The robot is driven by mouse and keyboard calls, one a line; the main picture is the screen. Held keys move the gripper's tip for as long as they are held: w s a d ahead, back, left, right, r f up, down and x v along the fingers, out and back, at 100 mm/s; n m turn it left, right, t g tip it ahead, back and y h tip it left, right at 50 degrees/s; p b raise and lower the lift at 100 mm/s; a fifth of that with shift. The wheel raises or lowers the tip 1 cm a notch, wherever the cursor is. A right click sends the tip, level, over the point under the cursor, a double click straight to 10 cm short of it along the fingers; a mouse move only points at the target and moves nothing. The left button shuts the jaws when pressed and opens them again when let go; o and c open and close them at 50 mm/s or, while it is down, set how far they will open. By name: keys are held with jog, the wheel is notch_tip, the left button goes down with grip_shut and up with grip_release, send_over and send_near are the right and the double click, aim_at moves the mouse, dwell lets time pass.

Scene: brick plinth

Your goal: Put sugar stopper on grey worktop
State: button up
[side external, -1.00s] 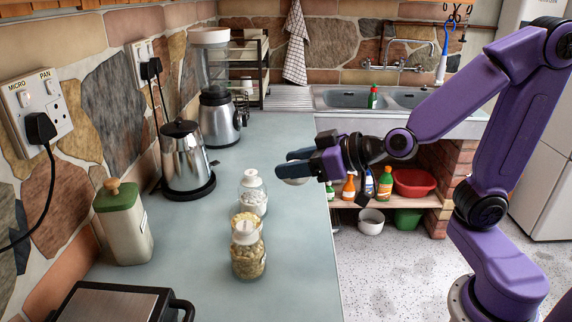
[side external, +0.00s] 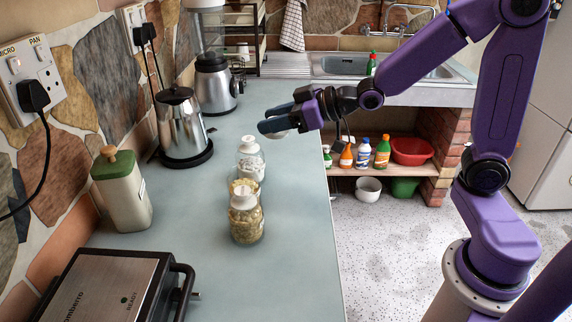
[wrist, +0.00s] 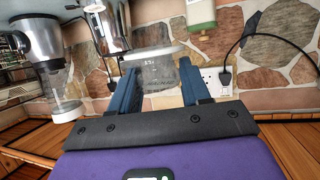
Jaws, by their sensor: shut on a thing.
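My gripper (side external: 270,121) is shut on a pale, partly see-through stopper (side external: 284,134), held above the grey worktop (side external: 290,220) near its right edge. In the wrist view the stopper (wrist: 155,53) shows as a white rim with a clear body between the blue fingers. A glass jar of white contents (side external: 250,162) stands upright on the worktop, below and left of my gripper. It has a white piece at its top; I cannot tell if that is a lid. The stopper is clear of the jar.
A jar of pale brown pieces (side external: 246,222) stands in front of the white-filled jar. A green-topped canister (side external: 122,195), steel kettle (side external: 182,125), blender (side external: 212,85) and black-handled grill (side external: 110,290) line the left. Worktop right of the jars is bare.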

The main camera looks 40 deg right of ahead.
aim_at(304, 209)
jog(key=shift+w+d+f+n+g+y, duration=0.1)
jog(key=shift+w+f+n+g+y, duration=0.25)
jog(key=shift+w+f, duration=0.3)
jog(key=f+n+g+y, duration=0.1)
jog(key=f, duration=0.1)
jog(key=f+n+y, duration=0.1)
jog(key=d+f+n+g+y, duration=0.1)
jog(key=f, duration=0.1)
jog(key=shift+s+f+g, duration=0.15)
jog(key=shift+f+g, duration=0.2)
jog(key=s+d+f+n+g, duration=0.1)
jog(key=s+f, duration=0.1)
jog(key=s+d+f+n+g+y, duration=0.1)
jog(key=s+f+n, duration=0.1)
jog(key=s+d+f+n+g+y, duration=0.1)
jog(key=s+f+g, duration=0.1)
jog(key=shift+s+n, duration=0.1)
jog(key=shift+n, duration=0.15)
jog(key=shift+s+d+f, duration=0.1)
jog(key=shift+f, duration=3.95)
jog(key=shift+f, duration=0.1)
jog(key=o, duration=1)
jog(key=shift+o, duration=0.2)
